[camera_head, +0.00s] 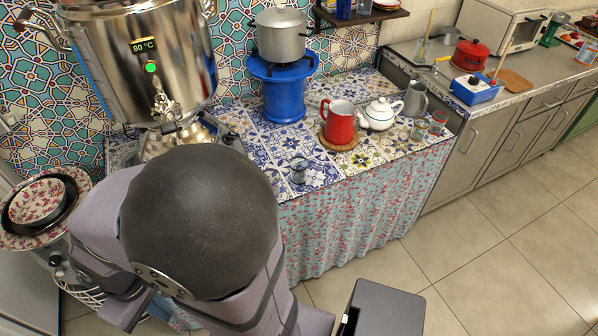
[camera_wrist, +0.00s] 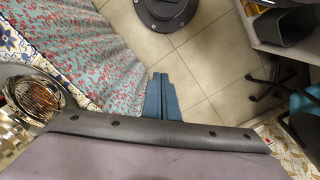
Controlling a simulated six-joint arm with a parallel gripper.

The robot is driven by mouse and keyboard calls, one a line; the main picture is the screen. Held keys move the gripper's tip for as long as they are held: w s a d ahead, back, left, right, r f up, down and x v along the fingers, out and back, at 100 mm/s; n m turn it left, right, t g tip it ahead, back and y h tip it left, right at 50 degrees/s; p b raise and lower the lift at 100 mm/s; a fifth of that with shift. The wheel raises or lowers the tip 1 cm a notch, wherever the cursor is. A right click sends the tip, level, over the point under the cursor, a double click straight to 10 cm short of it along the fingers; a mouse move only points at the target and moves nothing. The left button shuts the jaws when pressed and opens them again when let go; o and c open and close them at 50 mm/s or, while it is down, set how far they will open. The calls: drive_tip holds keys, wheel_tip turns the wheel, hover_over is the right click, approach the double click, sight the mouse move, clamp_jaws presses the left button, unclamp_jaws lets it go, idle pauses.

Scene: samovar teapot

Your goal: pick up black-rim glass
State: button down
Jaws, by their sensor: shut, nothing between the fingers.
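A small clear glass (camera_head: 298,171) with what looks like a dark rim stands upright near the front edge of the tiled table (camera_head: 345,180) in the head view. Two more small glasses stand at the table's right end: one (camera_head: 418,131) whose rim colour I cannot tell, and one (camera_head: 438,123) that looks reddish. My gripper (camera_wrist: 160,80) shows in the wrist view with its blue fingers together and empty, over the floor beside the table's cloth. No glass shows in the wrist view. In the head view, my arm hides the gripper.
A red jug (camera_head: 339,124), a white teapot (camera_head: 380,114) and a grey pitcher (camera_head: 415,98) stand behind the glasses. A blue stove (camera_head: 285,97) bears a pot (camera_head: 281,36). The large samovar (camera_head: 150,55) stands at left.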

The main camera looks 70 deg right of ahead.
drive_tip(key=c, duration=2.4)
unclamp_jaws()
drive_tip(key=shift+c, duration=0.2)
drive_tip(key=o, duration=1.5)
drive_tip(key=shift+o, duration=0.2)
